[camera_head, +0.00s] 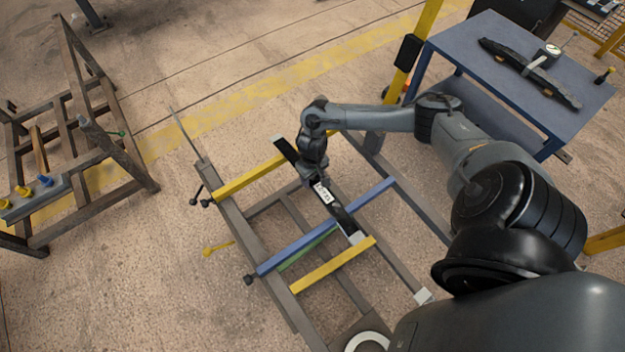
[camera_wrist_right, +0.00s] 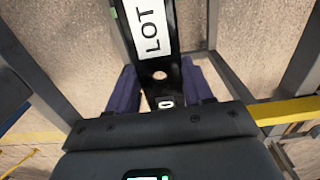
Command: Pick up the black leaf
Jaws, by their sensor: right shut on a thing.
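The black leaf (camera_head: 340,214) is a long dark bar with a white label, lying diagonally over the rack with the coloured crossbars. In the right wrist view the leaf (camera_wrist_right: 158,62) shows its "LOT" label and a small hole. My right gripper (camera_head: 316,178) is over the leaf's middle and shut on it. In the right wrist view the gripper's dark blue fingers (camera_wrist_right: 160,88) flank the leaf on both sides. I cannot tell whether the leaf rests on the crossbars or is just above them. My left gripper is not in view.
The rack has yellow (camera_head: 335,266), blue (camera_head: 330,224) and green crossbars on a grey frame (camera_head: 240,222). A blue table (camera_head: 455,50) at upper right holds another dark leaf (camera_head: 500,56). A brown metal rack (camera_head: 125,165) stands at left. Open floor lies between the racks.

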